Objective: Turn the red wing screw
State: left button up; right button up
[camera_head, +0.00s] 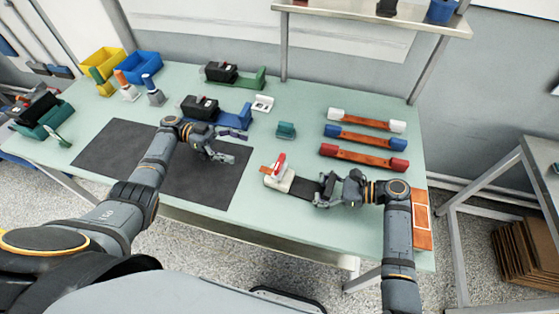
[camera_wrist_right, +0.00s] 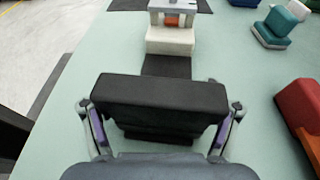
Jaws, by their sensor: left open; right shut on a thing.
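A red upright piece (camera_head: 279,164), which looks like the red wing screw, stands on a white block (camera_head: 284,182) near the table's front edge. In the right wrist view the white block (camera_wrist_right: 170,44) carries a grey bracket with a small orange-red part (camera_wrist_right: 172,21). A dark strip joins the block to a black body (camera_wrist_right: 160,95). My right gripper (camera_head: 326,189) is shut on this black body, its fingers on both sides, to the right of the red piece. My left gripper (camera_head: 232,146) is open and empty above the dark mat, left of the red piece.
The dark mat (camera_head: 110,150) is mostly bare. Orange bars with white, blue and red ends (camera_head: 362,156) lie at the right. A teal block (camera_head: 286,130), a white socket piece (camera_head: 263,103) and blue and green holders with black boxes stand behind. Yellow and blue bins (camera_head: 138,66) are far left.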

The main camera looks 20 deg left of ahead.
aim_at(280, 161)
pick_arm(q)
jog(key=d, duration=0.4)
jog(key=s+d+m, duration=0.1)
jog(key=d, duration=0.4)
jog(key=s+d+m, duration=0.1)
jog(key=d, duration=0.4)
jog(key=shift+r+g+h, duration=0.3)
jog(key=shift+g+h, duration=0.1)
jog(key=shift+c, duration=0.3)
jog(key=c, duration=1.1)
jog(key=shift+m+g+y, duration=0.3)
jog(key=shift+m+g, duration=0.7)
jog(key=shift+g, duration=0.3)
jog(key=o, duration=1.2)
jog(key=shift+c, duration=0.2)
